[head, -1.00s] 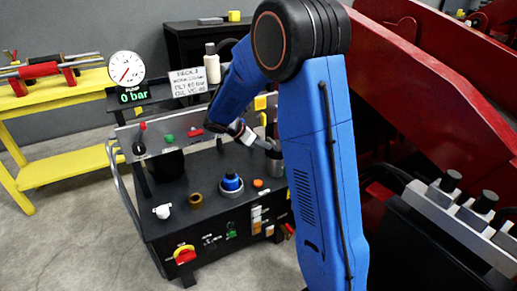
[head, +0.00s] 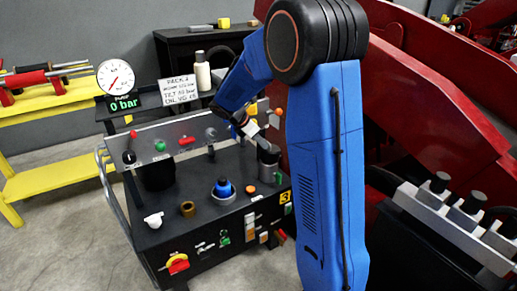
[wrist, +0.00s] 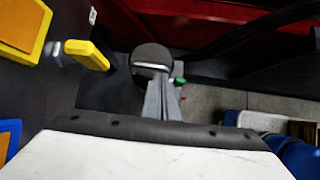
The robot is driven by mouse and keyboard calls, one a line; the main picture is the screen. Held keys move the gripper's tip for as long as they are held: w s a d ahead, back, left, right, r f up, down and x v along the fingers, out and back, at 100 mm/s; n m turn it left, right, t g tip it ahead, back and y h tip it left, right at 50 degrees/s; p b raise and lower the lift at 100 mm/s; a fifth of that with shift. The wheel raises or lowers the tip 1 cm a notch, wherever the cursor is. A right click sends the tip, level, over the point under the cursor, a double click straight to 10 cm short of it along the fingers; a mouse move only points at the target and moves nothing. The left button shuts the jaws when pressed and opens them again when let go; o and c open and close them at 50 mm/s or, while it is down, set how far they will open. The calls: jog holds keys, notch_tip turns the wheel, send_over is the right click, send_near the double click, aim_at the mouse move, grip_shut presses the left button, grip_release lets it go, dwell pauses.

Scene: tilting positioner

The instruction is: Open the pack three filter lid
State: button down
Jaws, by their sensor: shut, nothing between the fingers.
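The black power pack (head: 215,215) carries a yellow "3" label at its front right. A dark grey upright cylinder (head: 268,163) stands at its right end and looks like the filter. Its round dark top, apparently the lid (wrist: 150,56), shows in the wrist view just beyond the fingertips. I cannot tell whether the lid is fastened or loose. My gripper (head: 262,139) is shut and empty, just above and left of the cylinder in the head view. The shut grey fingers (wrist: 162,100) overlap the lid's near edge in the wrist view; contact cannot be told.
The pack top also holds a blue cap (head: 223,187), a brass ring (head: 188,209) and a white fitting (head: 154,220). A gauge (head: 115,77) reads 0 bar. A yellow handle (wrist: 87,54) lies left of the fingers. Red machinery (head: 420,110) borders the right.

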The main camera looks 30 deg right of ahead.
jog(key=d+r+y, duration=0.1)
jog(key=d, duration=0.1)
jog(key=d+r+y, duration=0.1)
jog(key=d+y, duration=0.1)
jog(key=d+r+y, duration=0.1)
jog(key=d+y, duration=0.1)
jog(key=shift+w+r, duration=0.15)
jog(key=shift+r, duration=0.1)
jog(key=shift+d+r, duration=0.25)
jog(key=shift+d, duration=0.75)
